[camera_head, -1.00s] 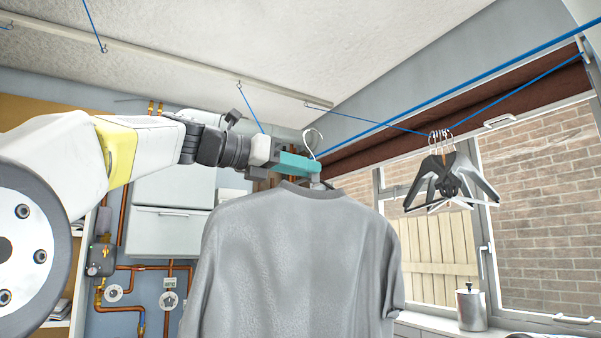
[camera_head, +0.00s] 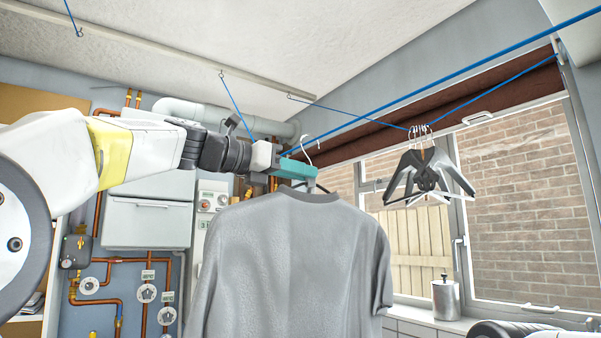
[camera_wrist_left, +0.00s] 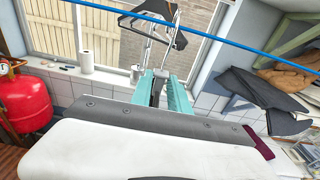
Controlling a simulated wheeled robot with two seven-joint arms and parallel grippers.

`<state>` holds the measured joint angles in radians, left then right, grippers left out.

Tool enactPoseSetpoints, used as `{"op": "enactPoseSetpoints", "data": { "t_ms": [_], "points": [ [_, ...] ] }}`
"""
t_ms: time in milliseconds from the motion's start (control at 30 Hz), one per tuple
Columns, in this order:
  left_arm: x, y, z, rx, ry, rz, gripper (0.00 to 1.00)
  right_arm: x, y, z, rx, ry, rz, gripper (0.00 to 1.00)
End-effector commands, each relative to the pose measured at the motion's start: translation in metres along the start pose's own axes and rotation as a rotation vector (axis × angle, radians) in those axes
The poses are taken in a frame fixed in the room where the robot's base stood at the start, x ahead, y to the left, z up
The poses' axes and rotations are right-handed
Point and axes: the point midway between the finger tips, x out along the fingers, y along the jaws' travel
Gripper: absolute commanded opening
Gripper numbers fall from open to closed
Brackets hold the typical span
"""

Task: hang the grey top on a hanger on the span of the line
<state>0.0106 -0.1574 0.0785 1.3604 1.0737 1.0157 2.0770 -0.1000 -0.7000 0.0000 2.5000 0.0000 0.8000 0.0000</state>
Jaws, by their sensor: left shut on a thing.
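The grey top (camera_head: 290,255) hangs upright from its hanger, filling the lower middle of the head view. My left gripper (camera_head: 308,170), with teal fingers, is shut on the hanger just above the collar; its fingers also show in the left wrist view (camera_wrist_left: 161,92). The hanger's pale hook (camera_head: 306,150) stands up above the fingers. The blue line (camera_head: 440,80) runs from the upper right down to behind the gripper. In the head view the hook overlaps the line; I cannot tell whether they touch. My right gripper is not in view.
Several empty dark and white hangers (camera_head: 428,172) hang bunched on the line, right of the top. The window (camera_head: 520,200) is behind them. A metal canister (camera_head: 446,298) stands on the sill. A red gas cylinder (camera_wrist_left: 22,100) is at the left in the left wrist view.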

Motion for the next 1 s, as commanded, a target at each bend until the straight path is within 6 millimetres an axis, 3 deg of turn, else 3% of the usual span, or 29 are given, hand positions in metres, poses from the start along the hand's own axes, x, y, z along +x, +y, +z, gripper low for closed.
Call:
{"op": "enactPoseSetpoints", "data": {
  "t_ms": [833,867,1000],
  "points": [
    [0.0005,-0.0004,-0.0074,0.000,-0.002,0.000,0.00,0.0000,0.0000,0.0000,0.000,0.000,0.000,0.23],
    [0.0005,-0.0004,-0.0077,0.000,-0.002,0.000,0.23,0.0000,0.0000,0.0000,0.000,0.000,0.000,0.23],
    [0.0006,-0.0003,-0.0076,0.000,-0.002,0.000,0.47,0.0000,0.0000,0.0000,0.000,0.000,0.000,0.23]
  ]
}}
